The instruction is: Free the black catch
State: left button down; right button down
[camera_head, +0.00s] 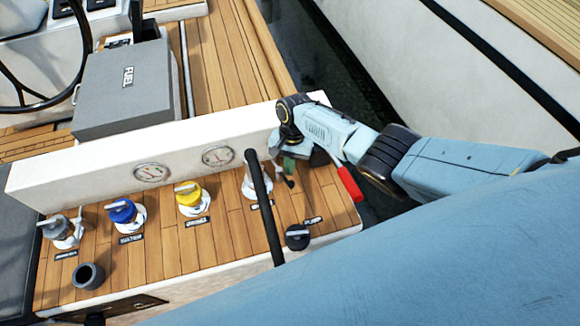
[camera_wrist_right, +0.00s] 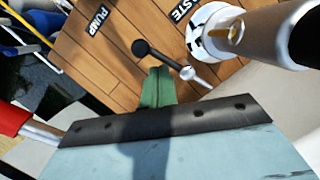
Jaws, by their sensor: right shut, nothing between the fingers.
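A small black lever with a round knob end, which looks like the black catch (camera_wrist_right: 142,48), lies beside the WASTE fitting in the right wrist view. Its far end reaches close to a silver ball-ended lever (camera_wrist_right: 188,74); I cannot tell whether they touch. In the head view a dark knob (camera_head: 290,183), likely the same catch, shows just below my right gripper (camera_head: 289,166). The right gripper's green fingers (camera_wrist_right: 158,88) are shut and empty, just short of the catch and silver lever. The white WASTE fitting (camera_wrist_right: 208,22) stands beyond. My left gripper is not in view.
A black upright bar (camera_head: 262,205) stands left of my right gripper. A red handle (camera_head: 350,184) is close on its right. Blue (camera_head: 122,211) and yellow (camera_head: 188,194) valves, a grey cup (camera_head: 89,276) and a black cap (camera_head: 297,237) stand on the wooden panel. A white gauge wall (camera_head: 185,150) runs behind.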

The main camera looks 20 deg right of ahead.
jog(key=shift+r, duration=0.1)
jog(key=p+v, duration=0.8)
jog(key=v, duration=0.2)
jog(key=shift+s+a, duration=0.1)
jog(key=shift+a, duration=0.05)
dwell(0.4)
